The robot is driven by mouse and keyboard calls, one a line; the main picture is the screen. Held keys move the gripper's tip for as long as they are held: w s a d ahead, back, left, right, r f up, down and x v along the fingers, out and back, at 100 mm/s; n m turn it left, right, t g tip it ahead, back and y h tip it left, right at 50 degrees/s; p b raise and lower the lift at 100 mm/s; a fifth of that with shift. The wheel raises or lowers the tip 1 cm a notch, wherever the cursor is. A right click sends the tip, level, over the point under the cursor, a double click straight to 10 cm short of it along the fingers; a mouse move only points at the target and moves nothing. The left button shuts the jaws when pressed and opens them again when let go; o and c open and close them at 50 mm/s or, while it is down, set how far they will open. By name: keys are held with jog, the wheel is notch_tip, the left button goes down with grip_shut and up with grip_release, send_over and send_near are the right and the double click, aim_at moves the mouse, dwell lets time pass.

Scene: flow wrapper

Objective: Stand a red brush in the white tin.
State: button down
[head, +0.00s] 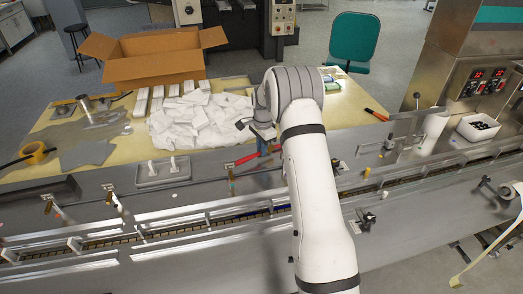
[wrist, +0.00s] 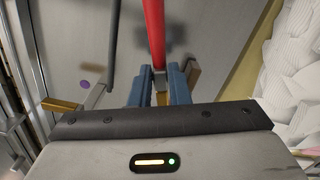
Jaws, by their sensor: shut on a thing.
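A red brush (head: 245,158) shows its red handle on both sides of my gripper (head: 264,146) in the head view, lying roughly level just above the grey machine deck or close to it. In the wrist view the red handle (wrist: 154,35) runs up the picture from between the blue fingers of my gripper (wrist: 160,85), which are shut on it. Its bristles cannot be made out. A white upright cylinder (head: 433,132) stands on the machine deck at the right, well apart from my gripper; it may be the white tin, but its opening is not clear.
A pile of white packets (head: 200,118) and an open cardboard box (head: 155,60) are on the table behind. A red and black tool (head: 376,115) lies at the table's right. A white box (head: 478,128) stands beside the cylinder. Rails and a conveyor (head: 240,208) run along the front.

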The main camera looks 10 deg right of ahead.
jog(key=shift+f, duration=1)
jog(key=c, duration=1.8)
grip_release()
jog(key=shift+f, duration=0.2)
jog(key=o, duration=0.4)
jog(key=shift+o, duration=0.2)
jog(key=shift+r, duration=0.1)
